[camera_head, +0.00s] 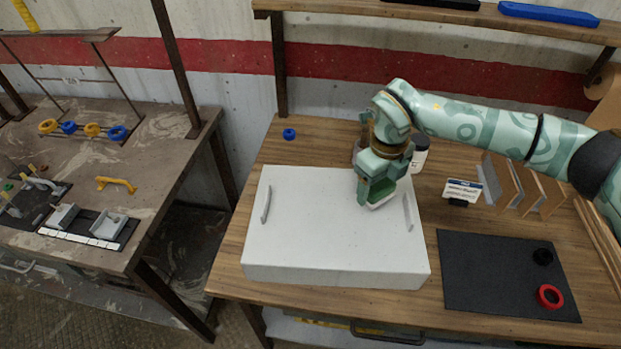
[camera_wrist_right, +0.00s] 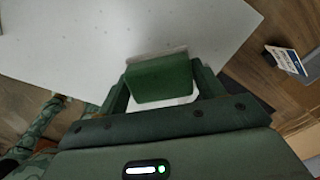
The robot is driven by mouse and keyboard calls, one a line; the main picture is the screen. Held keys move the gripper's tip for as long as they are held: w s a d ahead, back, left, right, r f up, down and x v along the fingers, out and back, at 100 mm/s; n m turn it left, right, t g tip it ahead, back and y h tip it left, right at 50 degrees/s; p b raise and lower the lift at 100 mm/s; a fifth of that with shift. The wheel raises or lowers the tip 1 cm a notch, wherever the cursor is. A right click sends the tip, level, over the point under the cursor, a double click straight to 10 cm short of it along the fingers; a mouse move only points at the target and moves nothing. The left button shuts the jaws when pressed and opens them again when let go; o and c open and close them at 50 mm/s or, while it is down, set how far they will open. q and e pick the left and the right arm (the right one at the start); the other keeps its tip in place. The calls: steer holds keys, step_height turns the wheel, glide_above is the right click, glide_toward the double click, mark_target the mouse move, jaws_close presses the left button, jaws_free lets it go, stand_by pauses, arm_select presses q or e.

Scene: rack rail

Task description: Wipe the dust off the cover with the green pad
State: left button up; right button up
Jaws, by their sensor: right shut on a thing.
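The white cover (camera_head: 320,235) is a flat box-like lid with a grey handle near each side, lying on the wooden table. My right gripper (camera_head: 375,195) is over the cover's right part, near the right handle. It is shut on the green pad (camera_wrist_right: 160,80), which shows between the fingers in the right wrist view, with a pale strip along its far edge. The pad is at or just above the cover's surface; I cannot tell if it touches. My left gripper is not in view.
A dark mat (camera_head: 490,275) with a red ring (camera_head: 550,296) and a black ring lies right of the cover. A small sign (camera_head: 462,191) and wooden dividers (camera_head: 520,185) stand behind it. A blue ring (camera_head: 289,134) lies behind the cover. A second workbench (camera_head: 150,165) is at left.

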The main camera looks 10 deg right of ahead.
steer(key=r+p, duration=0.1)
steer(key=r, duration=0.2)
steer(key=shift+d+p, duration=0.2)
steer(key=shift+p, duration=0.2)
steer(key=shift+a+r+p, duration=0.1)
steer(key=shift+r+p, duration=0.45)
steer(key=shift+r, duration=0.1)
